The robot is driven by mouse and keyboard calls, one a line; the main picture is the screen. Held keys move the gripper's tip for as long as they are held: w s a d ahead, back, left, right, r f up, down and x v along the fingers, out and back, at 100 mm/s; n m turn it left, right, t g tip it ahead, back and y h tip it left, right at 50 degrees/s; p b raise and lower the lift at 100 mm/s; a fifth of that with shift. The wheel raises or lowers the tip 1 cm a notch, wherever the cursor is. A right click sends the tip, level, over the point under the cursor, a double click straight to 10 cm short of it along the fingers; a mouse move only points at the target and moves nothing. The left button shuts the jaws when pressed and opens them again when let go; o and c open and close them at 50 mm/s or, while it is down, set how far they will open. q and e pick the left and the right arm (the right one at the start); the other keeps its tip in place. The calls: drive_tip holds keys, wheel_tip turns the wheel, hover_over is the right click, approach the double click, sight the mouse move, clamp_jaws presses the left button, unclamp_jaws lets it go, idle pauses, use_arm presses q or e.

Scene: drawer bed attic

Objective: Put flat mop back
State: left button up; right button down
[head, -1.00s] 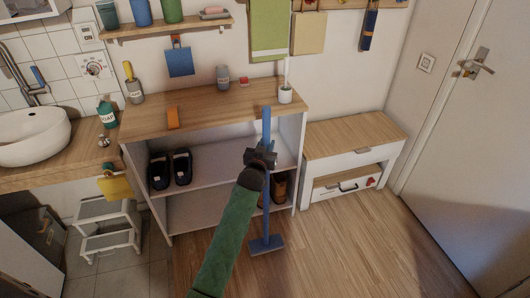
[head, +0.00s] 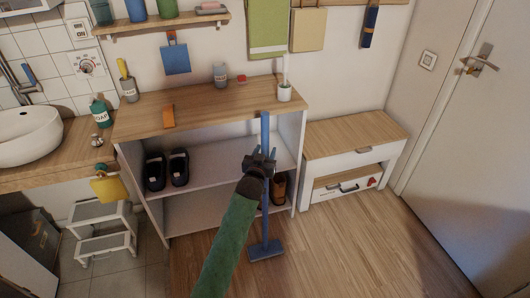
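The flat mop (head: 265,130) is blue, with a long handle and a flat rectangular head (head: 266,250) on the wooden floor. It stands nearly upright in front of the shelf unit, its top near the countertop's front edge. My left gripper (head: 264,155), dark at the end of a green sleeve, is at the handle's upper part. Its fingers look spread on either side of the handle; whether they touch it is hard to see. The gripper and arm hide part of the handle. My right gripper is not in view.
The shelf unit (head: 208,109) holds dark shoes (head: 167,170) and brown shoes. A low white drawer bench (head: 355,135) stands to its right. A step stool (head: 100,217) and sink (head: 28,135) are at left, a door (head: 470,160) at right. Floor at front right is clear.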

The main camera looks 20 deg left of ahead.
use_arm(q)
drive_tip(key=shift+r, duration=0.1)
drive_tip(key=s+b, duration=0.1)
drive_tip(key=s, duration=1.1)
drive_tip(key=s+d+f+m+g+h, duration=0.15)
drive_tip(key=s+d+f+g, duration=0.55)
drive_tip(key=s+f, duration=0.7)
drive_tip(key=s+d+f+g+h, duration=0.1)
drive_tip(key=s+d+f+g, duration=0.2)
drive_tip(key=s, duration=0.7)
drive_tip(key=s+d+f+m+g+h, duration=0.1)
drive_tip(key=s+d+f+g+h, duration=0.1)
drive_tip(key=s+d+f, duration=0.5)
drive_tip(key=s+g, duration=0.1)
drive_tip(key=s, duration=0.2)
drive_tip(key=shift+s+d+f, duration=0.15)
drive_tip(key=shift+s+f, duration=0.05)
drive_tip(key=shift+s, duration=0.05)
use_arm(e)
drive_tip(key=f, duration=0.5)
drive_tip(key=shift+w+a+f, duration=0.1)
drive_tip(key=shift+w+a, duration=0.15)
use_arm(q)
drive_tip(key=shift+m, duration=0.25)
